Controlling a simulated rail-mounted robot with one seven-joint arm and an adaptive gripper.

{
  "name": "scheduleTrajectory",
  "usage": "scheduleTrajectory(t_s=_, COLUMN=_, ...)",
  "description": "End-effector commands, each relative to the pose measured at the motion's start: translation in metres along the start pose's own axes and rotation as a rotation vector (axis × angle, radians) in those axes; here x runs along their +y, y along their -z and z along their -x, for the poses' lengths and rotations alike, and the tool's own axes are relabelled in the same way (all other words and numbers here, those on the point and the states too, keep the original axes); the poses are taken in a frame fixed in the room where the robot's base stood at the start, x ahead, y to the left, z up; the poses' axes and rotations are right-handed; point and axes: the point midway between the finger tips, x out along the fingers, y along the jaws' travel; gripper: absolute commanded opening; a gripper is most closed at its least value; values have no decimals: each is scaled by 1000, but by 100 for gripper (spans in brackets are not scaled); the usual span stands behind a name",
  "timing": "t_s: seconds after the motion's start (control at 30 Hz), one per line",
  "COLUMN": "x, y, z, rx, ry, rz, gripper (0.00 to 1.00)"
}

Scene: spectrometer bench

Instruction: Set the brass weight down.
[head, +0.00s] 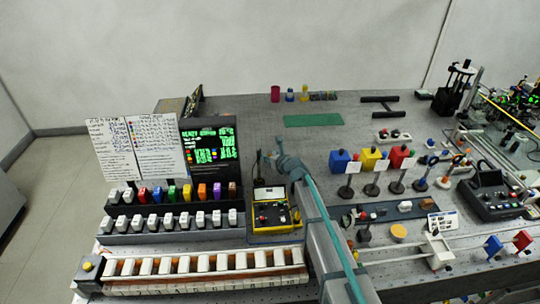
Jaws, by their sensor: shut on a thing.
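My gripper (266,160) is small in the head view, at the end of my arm, above the bench just right of the dark screen. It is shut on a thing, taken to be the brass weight. The weight is too small and too hidden by the fingers to make out. The yellow box (291,218) with a dark panel stands on the bench below and in front of my gripper. I cannot tell the height of the gripper over the bench.
The dark screen (231,143) and white sheets (154,143) stand left of my gripper. Rows of coloured and white blocks (173,222) lie below them. Blue, yellow and red boxes (370,158) stand to the right.

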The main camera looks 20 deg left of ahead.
Motion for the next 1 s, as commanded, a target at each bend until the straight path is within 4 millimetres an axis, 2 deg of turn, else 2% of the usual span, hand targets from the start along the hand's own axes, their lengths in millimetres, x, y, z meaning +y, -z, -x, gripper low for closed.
scheduleTrajectory(t_s=0.27, x=0, y=3, z=-1, rx=0, ry=0, rz=0, gripper=0)
scheduleTrajectory(t_s=0.3, x=0, y=2, z=-1, rx=0, ry=0, rz=1, gripper=47)
scheduleTrajectory(t_s=0.4, x=0, y=2, z=-1, rx=0, ry=0, rz=1, gripper=64)
scheduleTrajectory(t_s=0.8, x=0, y=-1, z=0, rx=0, ry=0, rz=1, gripper=65)
scheduleTrajectory(t_s=1.0, x=1, y=1, z=18, rx=0, ry=0, rz=2, gripper=65)
